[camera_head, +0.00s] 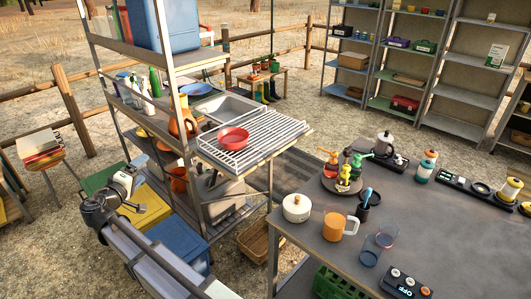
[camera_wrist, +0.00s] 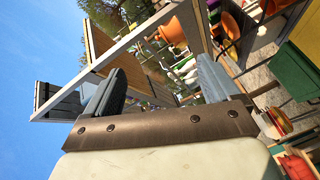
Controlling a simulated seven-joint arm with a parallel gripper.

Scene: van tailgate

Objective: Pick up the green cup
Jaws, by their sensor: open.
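I cannot make out a green cup with certainty in either view. Several small coloured cup-like things (camera_head: 426,11) stand on a far shelf at the top right, too small to tell apart. My gripper (camera_wrist: 158,88) is open in the wrist view, its two grey fingers apart with nothing between them. In the head view my arm reaches up at the lower left, beside the near rack and away from the dark table (camera_head: 300,240).
A red bowl (camera_head: 233,137) sits on the wire drainer (camera_head: 265,143). The rack's metal post (camera_head: 190,150) stands near my arm.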

